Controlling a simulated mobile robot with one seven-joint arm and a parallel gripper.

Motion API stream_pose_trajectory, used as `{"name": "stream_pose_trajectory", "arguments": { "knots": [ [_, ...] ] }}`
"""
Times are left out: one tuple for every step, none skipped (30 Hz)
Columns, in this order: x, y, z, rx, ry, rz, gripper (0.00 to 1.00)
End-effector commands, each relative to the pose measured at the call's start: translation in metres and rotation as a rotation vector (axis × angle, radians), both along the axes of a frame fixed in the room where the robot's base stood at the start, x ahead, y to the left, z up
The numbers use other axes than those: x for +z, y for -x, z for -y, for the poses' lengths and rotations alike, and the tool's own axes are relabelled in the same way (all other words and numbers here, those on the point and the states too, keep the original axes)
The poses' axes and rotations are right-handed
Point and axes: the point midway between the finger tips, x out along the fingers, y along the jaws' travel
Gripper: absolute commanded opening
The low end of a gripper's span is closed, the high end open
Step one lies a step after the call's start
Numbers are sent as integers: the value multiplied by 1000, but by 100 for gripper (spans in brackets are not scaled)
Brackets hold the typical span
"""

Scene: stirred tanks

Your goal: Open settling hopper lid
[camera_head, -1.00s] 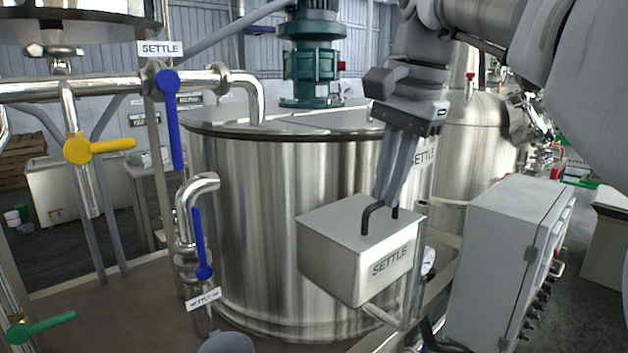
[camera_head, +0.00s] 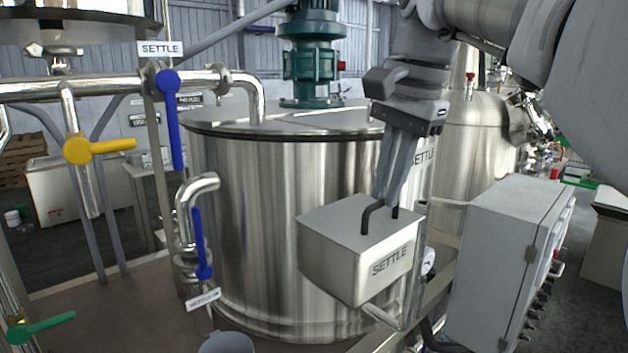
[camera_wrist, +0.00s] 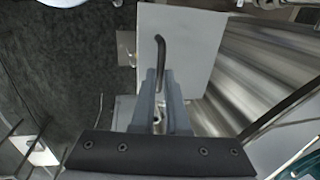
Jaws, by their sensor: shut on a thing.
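The settling hopper (camera_head: 345,262) is a square metal box labelled SETTLE, fixed at the lower front of the large steel tank. Its flat lid (camera_head: 335,222) lies level and looks closed. A dark bent handle (camera_head: 370,217) stands on the lid. My gripper (camera_head: 385,200) comes down from above and is shut on this handle, with its fingertips hiding part of it. In the wrist view the lid (camera_wrist: 192,50) is a pale plate, and the dark handle (camera_wrist: 160,50) runs to my fingers (camera_wrist: 163,85).
The steel tank (camera_head: 260,220) stands right behind the hopper. A grey control cabinet (camera_head: 500,260) is close on the right. Pipes with a blue valve handle (camera_head: 202,245) and a yellow valve handle (camera_head: 98,150) are on the left. A grey bucket-like vessel (camera_head: 226,344) is at the bottom.

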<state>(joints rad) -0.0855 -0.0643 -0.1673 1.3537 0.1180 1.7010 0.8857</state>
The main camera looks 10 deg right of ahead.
Motion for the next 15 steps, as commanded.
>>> {"name": "stream_pose_trajectory", "arguments": {
  "knots": [
    [0, 0, 0, 0, 0, 1, 0],
    [0, 0, 0, 0, 0, 1, 0],
    [0, 0, 0, 0, 0, 1, 0],
    [0, 0, 0, 0, 0, 1, 0],
    [0, 0, 0, 0, 0, 1, 0],
    [1, 0, 0, 0, 0, 1, 0],
    [1, 0, 0, 0, 0, 1, 0],
    [2, -1, 0, 0, 0, 1, 0],
    [3, -1, -1, 0, 0, 1, 0],
    [4, -1, -1, 0, 0, 1, 0],
    [6, -2, -1, 1, 0, 1, 0],
    [8, -3, -2, 1, 0, 2, 0],
    [9, -3, -2, 1, 0, 2, 0],
    [11, -4, -3, 1, 0, 2, 0],
    [14, -5, -4, 2, 0, 2, 0]
  ]
}}
